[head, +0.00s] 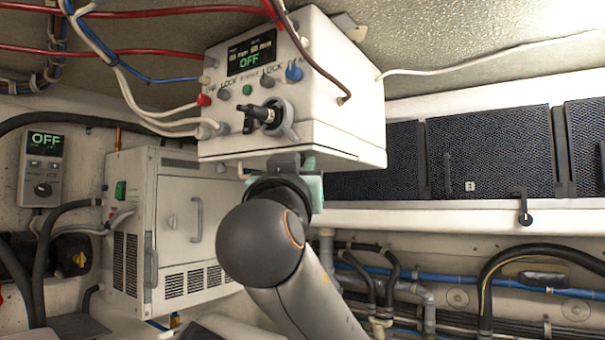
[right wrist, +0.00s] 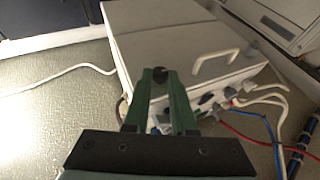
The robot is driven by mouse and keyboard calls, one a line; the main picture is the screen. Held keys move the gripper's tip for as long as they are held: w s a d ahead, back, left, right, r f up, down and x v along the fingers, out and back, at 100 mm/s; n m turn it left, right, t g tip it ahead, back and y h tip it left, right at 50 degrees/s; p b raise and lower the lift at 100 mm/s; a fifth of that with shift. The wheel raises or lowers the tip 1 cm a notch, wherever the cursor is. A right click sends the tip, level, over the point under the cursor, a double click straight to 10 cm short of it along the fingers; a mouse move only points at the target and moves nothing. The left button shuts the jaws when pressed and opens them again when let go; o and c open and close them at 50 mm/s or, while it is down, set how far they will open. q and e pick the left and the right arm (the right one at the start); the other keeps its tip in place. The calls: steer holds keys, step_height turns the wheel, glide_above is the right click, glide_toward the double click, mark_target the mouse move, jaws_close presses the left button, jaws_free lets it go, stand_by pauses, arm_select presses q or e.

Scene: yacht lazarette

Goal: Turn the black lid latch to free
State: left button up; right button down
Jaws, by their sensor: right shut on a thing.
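The white box (head: 335,105) hangs under the ceiling, with a display reading OFF and a panel of knobs on its front. It also shows in the right wrist view (right wrist: 150,40), where a white handle (right wrist: 216,66) sits on the face before me. My right gripper (head: 312,178) is at the box's underside, coming from below. The fingers hide the rest. My left gripper is not in view.
A black key-like switch (head: 262,115) and several coloured knobs are on the box's front. Red, white and blue cables run to its left side. A white cabinet (head: 175,225) stands lower left. Dark mesh panels (head: 490,152) and hoses (head: 540,255) are at right.

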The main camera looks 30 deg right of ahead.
steer(key=shift+w+a+f+m+g+h+b, duration=0.1)
steer(key=shift+w+m+g+h+b, duration=0.05)
steer(key=shift+m+g+h, duration=0.5)
steer(key=shift+w+a+m+g+h+b, duration=0.15)
steer(key=shift+m+g+h, duration=0.2)
steer(key=shift+g+h, duration=0.35)
steer(key=shift+d+g, duration=0.15)
steer(key=shift+g, duration=0.2)
steer(key=shift+s, duration=0.1)
steer(key=c, duration=0.7)
jaws_free()
steer(key=shift+c, duration=0.2)
steer(key=b+v, duration=0.4)
steer(key=v, duration=0.8)
